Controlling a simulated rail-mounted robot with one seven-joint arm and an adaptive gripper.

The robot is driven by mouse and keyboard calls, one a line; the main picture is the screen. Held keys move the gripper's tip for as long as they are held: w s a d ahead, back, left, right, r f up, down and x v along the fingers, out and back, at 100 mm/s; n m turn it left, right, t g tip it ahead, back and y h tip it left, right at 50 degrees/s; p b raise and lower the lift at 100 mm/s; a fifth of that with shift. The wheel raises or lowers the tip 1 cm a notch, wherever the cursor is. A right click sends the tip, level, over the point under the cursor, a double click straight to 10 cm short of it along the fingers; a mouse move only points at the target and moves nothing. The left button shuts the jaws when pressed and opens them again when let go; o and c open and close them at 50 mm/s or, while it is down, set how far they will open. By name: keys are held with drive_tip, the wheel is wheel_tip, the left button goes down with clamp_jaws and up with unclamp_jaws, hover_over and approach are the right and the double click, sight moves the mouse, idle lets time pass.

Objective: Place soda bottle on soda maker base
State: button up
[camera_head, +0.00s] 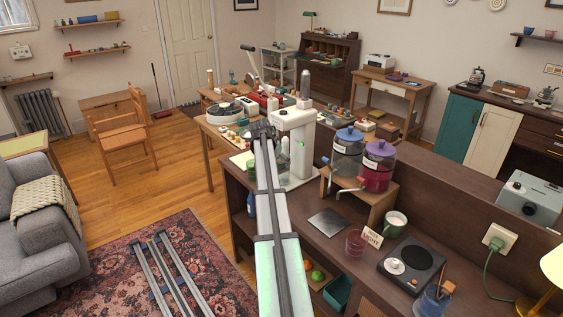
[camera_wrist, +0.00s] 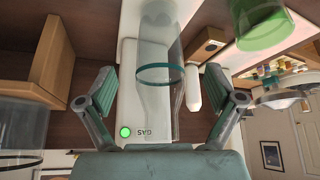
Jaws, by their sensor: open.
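The soda maker (camera_head: 294,122) is a tall white appliance with a green light, standing on the counter behind my arm. Its column, with an upside-down GAS label and lit green button (camera_wrist: 125,132), shows in the wrist view. The clear soda bottle (camera_wrist: 158,50) with a teal band is in front of that column, its wide end toward the white base (camera_wrist: 133,14). I cannot tell whether the bottle's bottom touches the base. My gripper (camera_wrist: 161,92) is open, with a finger on each side of the bottle and visible gaps. In the head view the gripper (camera_head: 262,129) is beside the soda maker.
Two lidded dispensers, blue-topped (camera_head: 347,150) and purple-topped (camera_head: 378,166), stand on a wooden stand (camera_head: 382,207) right of the soda maker. A green translucent vessel (camera_wrist: 263,27) is near the right finger in the wrist view. A metal plate (camera_head: 327,223) lies on the counter in front.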

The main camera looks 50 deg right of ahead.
drive_tip(key=s+a+b, duration=0.1)
drive_tip(key=a+b, duration=0.1)
drive_tip(key=a, duration=0.6)
drive_tip(key=w+a+f+n+y, duration=0.15)
drive_tip(key=a+f+n, duration=0.25)
drive_tip(key=a+f, duration=1.4)
drive_tip(key=s+a+f+n+g+y, duration=0.1)
drive_tip(key=s+a+f+n, duration=0.15)
drive_tip(key=a+f, duration=0.55)
drive_tip(key=s+a+f+n+g+y, duration=0.15)
drive_tip(key=s+a+f, duration=0.25)
drive_tip(key=a+f, duration=0.45)
drive_tip(key=s+a+f+n+g+y, duration=0.2)
drive_tip(key=s+a+f+n, duration=0.2)
drive_tip(key=s+a+f, duration=0.8)
drive_tip(key=s+a+f+n+g, duration=0.1)
drive_tip(key=s+a+n, duration=0.1)
drive_tip(key=s+a, duration=0.4)
drive_tip(key=s+a+f+n+g, duration=0.1)
drive_tip(key=s+a, duration=0.5)
drive_tip(key=s, duration=1)
drive_tip(key=shift+f+n+g, duration=0.15)
drive_tip(key=shift+n+g, duration=0.4)
drive_tip(key=shift+n, duration=0.15)
